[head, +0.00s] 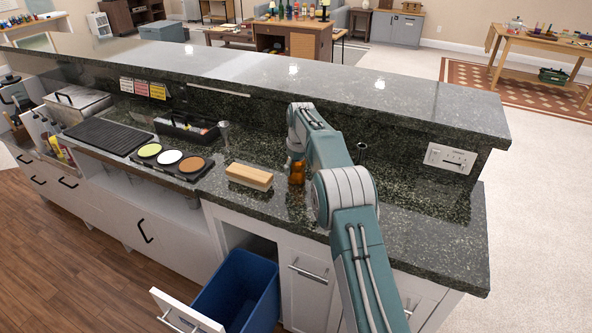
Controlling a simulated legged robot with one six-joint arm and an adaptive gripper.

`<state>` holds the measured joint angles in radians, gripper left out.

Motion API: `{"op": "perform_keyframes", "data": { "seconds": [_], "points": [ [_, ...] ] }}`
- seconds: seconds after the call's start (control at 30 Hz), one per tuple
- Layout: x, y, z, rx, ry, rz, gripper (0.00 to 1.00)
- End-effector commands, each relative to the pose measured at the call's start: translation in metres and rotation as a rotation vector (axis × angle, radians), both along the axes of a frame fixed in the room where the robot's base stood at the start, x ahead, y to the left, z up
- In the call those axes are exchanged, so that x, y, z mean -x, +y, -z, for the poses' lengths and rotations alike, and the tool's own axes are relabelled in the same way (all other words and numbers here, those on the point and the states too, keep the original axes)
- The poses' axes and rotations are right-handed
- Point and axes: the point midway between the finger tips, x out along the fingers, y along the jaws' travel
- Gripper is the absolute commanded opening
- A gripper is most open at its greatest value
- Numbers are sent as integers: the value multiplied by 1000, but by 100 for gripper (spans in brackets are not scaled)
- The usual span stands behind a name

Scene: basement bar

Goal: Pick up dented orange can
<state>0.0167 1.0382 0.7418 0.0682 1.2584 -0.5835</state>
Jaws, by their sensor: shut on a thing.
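The orange can (297,178) is a small orange-brown shape at the dark granite counter, just right of a wooden block. My gripper (295,164) points down at it from above and is shut on its upper part. The can looks upright. The fingers are small and partly hidden by my arm, and I cannot make out the dent. I cannot tell whether the can touches the counter or is slightly above it.
The wooden block (249,176) lies close to the left. A metal cup (224,136) and a tray with three coloured discs (170,158) stand farther left. A raised granite ledge (330,84) runs behind. Below, a drawer with a blue bin (238,290) is open. Counter to the right is mostly clear.

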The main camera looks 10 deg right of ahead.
Motion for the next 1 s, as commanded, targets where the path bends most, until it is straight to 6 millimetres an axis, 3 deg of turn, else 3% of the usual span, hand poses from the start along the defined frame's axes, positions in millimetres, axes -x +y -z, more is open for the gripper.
{"op": "perform_keyframes", "data": {
  "seconds": [0.43,0.7,1.0],
  "points": [
    [0,0,-6,1,-1,0,58],
    [1,0,-34,0,0,-1,57],
    [25,3,-61,0,0,-1,56]
  ]
}}
